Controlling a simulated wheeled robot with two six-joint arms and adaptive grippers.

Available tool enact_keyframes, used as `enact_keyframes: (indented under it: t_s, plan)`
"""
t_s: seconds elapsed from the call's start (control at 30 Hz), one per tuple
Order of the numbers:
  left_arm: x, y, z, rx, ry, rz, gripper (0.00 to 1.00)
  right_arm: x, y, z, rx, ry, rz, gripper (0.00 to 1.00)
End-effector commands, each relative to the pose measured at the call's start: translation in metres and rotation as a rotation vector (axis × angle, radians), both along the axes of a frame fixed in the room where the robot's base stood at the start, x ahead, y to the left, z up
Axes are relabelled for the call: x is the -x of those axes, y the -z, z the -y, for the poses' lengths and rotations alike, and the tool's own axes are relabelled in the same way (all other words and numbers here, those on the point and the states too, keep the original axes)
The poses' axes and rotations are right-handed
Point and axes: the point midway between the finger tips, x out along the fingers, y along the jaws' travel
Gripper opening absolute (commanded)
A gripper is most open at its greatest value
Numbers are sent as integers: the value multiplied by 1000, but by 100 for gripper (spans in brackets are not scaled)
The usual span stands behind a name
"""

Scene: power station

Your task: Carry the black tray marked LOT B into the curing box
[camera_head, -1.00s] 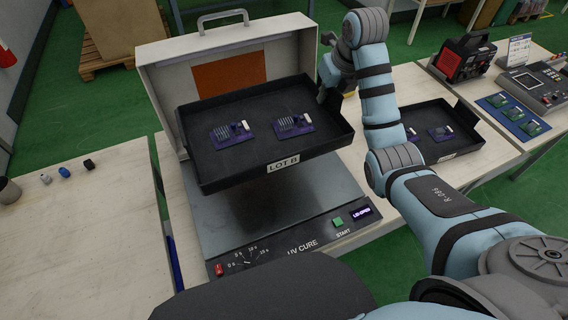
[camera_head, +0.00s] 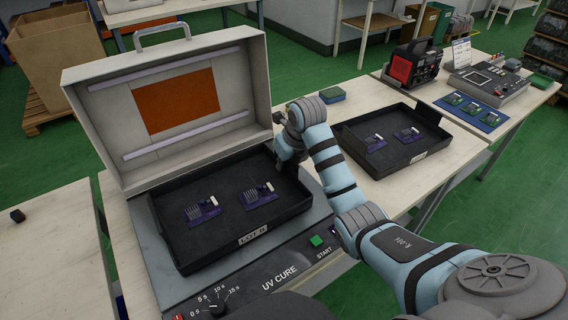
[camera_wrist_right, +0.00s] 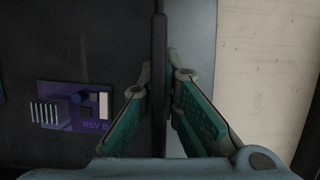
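The black tray marked LOT B (camera_head: 188,263) holds two purple circuit boards and lies level inside the open curing box (camera_head: 158,290), over its grey base; I cannot tell whether it touches the base. The box's lid (camera_head: 240,75) stands open behind it. My right gripper (camera_head: 297,168) is at the tray's right wall. In the right wrist view my right gripper (camera_wrist_right: 160,75) has one finger on each side of the tray wall (camera_wrist_right: 158,40), apparently closed on it. My left gripper is not in view.
A second black tray (camera_head: 400,165) with two boards lies on the bench to the right. Beyond it are a red and black device (camera_head: 413,65), a blue mat (camera_head: 474,112) and a control console (camera_head: 490,80). The bench at left (camera_head: 50,265) is mostly clear.

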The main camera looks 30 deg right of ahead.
Motion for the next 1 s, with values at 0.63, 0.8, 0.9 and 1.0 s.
enact_keyframes:
  t_s: [0.63,0.8,0.9,1.0]
  plan:
    - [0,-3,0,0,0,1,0,2,-7,0,0,0,2,25]
    - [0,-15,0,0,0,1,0,16,-46,2,1,-1,5,25]
    - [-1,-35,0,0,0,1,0,29,-80,3,2,0,1,25]
    - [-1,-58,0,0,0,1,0,38,-103,3,1,0,-1,25]
